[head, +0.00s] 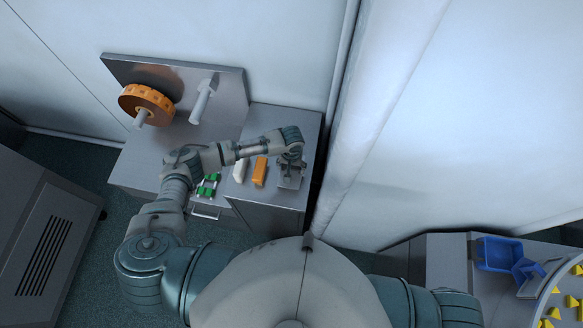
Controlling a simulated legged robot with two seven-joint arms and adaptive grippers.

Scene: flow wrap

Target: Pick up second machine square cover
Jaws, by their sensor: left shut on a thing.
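My left arm reaches across the steel machine top, and its wrist hangs over the right end. My left gripper (290,172) points down there and is shut on a small grey piece that I take to be the square cover. The piece is largely hidden by the gripper, and grey on grey makes its outline hard to tell. I cannot tell whether it still touches the surface below. My right gripper is out of view; only part of the right arm shows at the bottom.
An orange block (260,171) and a white block (239,171) lie left of the gripper. Green pieces (208,185) lie further left. An orange reel (147,104) and a grey spindle (203,101) stand on the back panel. A blue bin (497,254) stands at far right.

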